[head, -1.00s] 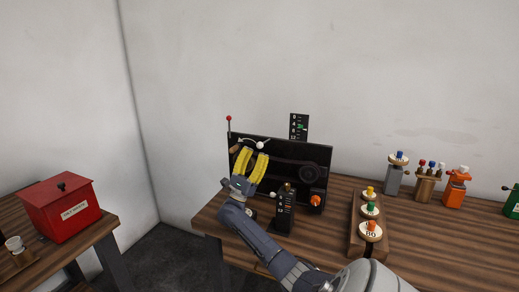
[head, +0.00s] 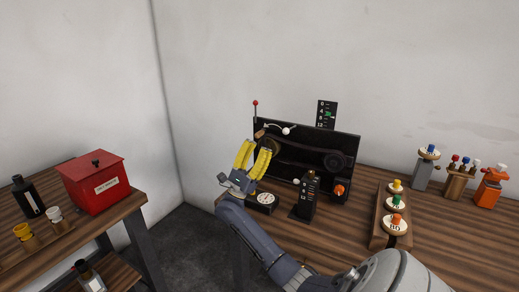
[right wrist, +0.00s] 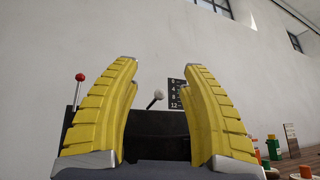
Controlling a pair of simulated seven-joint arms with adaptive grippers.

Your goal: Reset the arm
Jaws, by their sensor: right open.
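My right gripper (head: 260,146) is in front of the left end of a black belt machine (head: 310,160) on the wooden bench. Its two yellow fingers are spread and nothing is between them. A lever with a white ball knob (head: 286,131) is at the machine's upper left, right of the fingertips and apart from them. Part of the machine's left end is hidden behind the fingers. My left gripper is not in view.
A red-knobbed rod (head: 255,108) rises at the machine's left end. A round gauge (head: 266,199) and a black post (head: 307,195) stand in front. A rack of labelled discs (head: 378,222) is to the right. A red box (head: 94,184) sits on the left table.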

